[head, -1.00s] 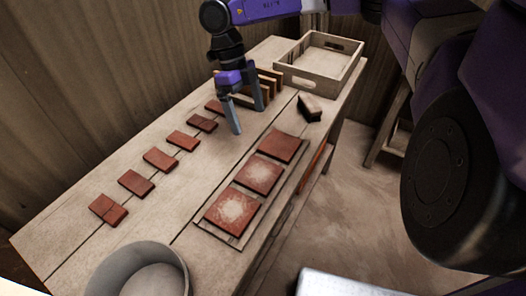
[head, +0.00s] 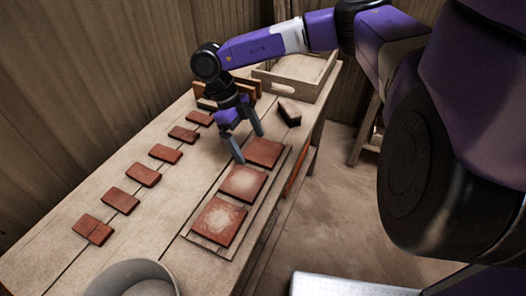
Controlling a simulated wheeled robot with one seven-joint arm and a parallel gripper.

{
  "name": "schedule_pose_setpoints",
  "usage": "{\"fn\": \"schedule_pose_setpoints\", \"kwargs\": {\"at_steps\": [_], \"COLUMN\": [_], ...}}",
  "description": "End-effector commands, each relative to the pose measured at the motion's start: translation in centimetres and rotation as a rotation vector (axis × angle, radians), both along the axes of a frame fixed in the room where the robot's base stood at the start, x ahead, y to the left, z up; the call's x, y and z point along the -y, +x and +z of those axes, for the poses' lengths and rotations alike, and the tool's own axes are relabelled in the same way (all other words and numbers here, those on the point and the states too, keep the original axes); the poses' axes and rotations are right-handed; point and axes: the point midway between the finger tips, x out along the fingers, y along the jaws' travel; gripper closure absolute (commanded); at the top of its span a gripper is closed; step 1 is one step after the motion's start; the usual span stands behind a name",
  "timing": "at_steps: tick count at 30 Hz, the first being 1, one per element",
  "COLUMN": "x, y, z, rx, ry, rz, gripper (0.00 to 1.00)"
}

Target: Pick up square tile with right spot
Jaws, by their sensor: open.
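Three square reddish tiles lie in a row on a wooden board in the head view. The near tile (head: 218,221) and the middle tile (head: 242,182) each have a pale, dusty round spot at the centre. The far tile (head: 265,153) looks plain. My gripper (head: 250,147) points down with its fingers apart and nothing between them. It is at the far end of the board, one fingertip near the left corner between the middle and far tiles. I cannot tell whether it touches a tile. The board (head: 210,247) shows at its near edge.
Several smaller red tiles, one of them here (head: 144,174), lie in a line along the left of the bench. A grey round bowl (head: 105,275) stands at the near edge. A wooden tray (head: 283,88), a rack (head: 205,88) and a dark-topped block (head: 289,111) are at the back.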

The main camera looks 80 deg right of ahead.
Motion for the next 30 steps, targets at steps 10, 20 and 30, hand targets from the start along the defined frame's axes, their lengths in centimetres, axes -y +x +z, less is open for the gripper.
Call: {"fn": "schedule_pose_setpoints", "kwargs": {"at_steps": [10,20,30], "x": [0.0,0.0,0.1], "y": [0.0,0.0,0.0], "z": [0.0,0.1,1.8], "rx": [0.0,0.0,-0.001], "ry": [0.0,0.0,-0.002], "rz": [0.0,0.0,0.0], "gripper": [0.33,0.67,0.67]}}
